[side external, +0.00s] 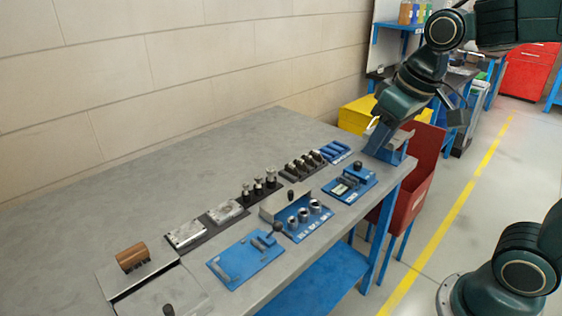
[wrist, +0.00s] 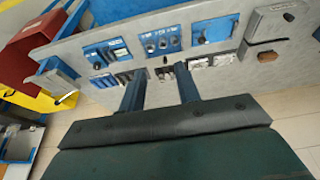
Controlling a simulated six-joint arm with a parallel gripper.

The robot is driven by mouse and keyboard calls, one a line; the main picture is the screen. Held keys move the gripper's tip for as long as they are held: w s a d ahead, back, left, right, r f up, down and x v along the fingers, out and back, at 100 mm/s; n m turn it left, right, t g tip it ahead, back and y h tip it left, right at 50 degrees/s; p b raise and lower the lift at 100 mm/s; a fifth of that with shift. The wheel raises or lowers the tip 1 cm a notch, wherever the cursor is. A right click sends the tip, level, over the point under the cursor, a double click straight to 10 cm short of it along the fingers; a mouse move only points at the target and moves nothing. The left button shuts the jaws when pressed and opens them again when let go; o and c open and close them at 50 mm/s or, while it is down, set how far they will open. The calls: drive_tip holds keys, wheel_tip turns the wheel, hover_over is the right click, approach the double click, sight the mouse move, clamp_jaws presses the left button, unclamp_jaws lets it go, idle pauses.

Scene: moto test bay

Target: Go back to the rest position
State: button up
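My gripper (wrist: 159,70) is open in the wrist view. Its two blue fingers stand wide apart with nothing held between them. In the side view my arm reaches in from the upper right, and its end hangs over the right end of the grey workbench (side external: 90,195). I cannot tell the exact height above the bench.
A red bin (side external: 412,190) and yellow box (side external: 356,113) stand beside the bench. The bench's left part is clear.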

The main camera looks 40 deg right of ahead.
drive_tip(key=s+f+t, duration=0.1)
drive_tip(key=s, duration=0.8)
drive_tip(key=shift+s+f+t, duration=0.2)
drive_tip(key=shift+s+t, duration=0.1)
